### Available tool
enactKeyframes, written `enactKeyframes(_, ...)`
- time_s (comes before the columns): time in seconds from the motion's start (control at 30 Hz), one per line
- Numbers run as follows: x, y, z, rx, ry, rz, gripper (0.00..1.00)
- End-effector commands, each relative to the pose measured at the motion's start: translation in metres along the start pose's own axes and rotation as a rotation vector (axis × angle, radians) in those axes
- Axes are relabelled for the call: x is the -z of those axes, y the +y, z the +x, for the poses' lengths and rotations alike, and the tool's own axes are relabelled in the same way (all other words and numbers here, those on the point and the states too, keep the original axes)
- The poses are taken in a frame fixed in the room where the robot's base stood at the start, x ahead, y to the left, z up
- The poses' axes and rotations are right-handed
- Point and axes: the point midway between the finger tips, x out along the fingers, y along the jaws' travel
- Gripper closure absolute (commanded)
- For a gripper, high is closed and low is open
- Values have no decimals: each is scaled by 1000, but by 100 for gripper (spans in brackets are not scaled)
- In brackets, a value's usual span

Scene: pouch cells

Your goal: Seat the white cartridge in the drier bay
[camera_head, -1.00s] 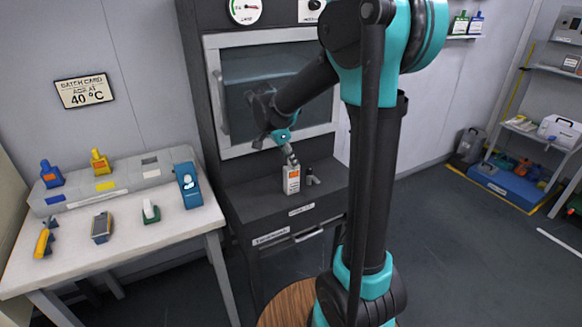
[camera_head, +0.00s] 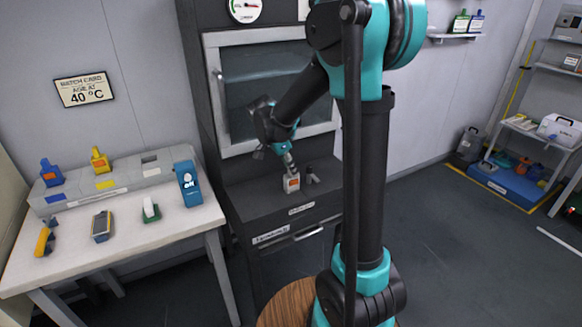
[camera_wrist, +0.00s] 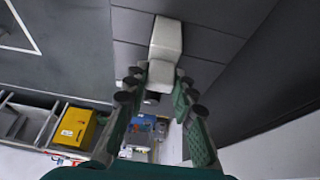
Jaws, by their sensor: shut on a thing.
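The white cartridge (camera_head: 291,184), with an orange patch on its side, is at the grey cabinet's dark ledge (camera_head: 250,200), below the window. It looks upright in the head view. My gripper (camera_head: 288,165) is above it, shut on its narrower top. In the wrist view, the white cartridge (camera_wrist: 166,38) extends beyond my fingertips (camera_wrist: 158,75). Its lower end is hard to make out, so I cannot tell how deep it sits. No bay opening is clearly visible around it.
A small grey object (camera_head: 311,175) stands just right of the cartridge.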

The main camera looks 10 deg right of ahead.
Motion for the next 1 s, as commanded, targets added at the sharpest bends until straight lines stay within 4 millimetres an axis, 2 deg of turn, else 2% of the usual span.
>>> enactKeyframes(0.03,0,0,0,0,0,0,100)
enactKeyframes(0.07,0,0,0,0,0,0,74)
enactKeyframes(0.23,0,0,0,0,0,0,54)
enactKeyframes(0.53,0,0,-1,0,0,0,54)
enactKeyframes(0.67,4,0,-10,0,0,0,54)
enactKeyframes(0.77,5,0,-25,1,0,-1,54)
enactKeyframes(1.0,4,0,-77,1,0,-1,54)
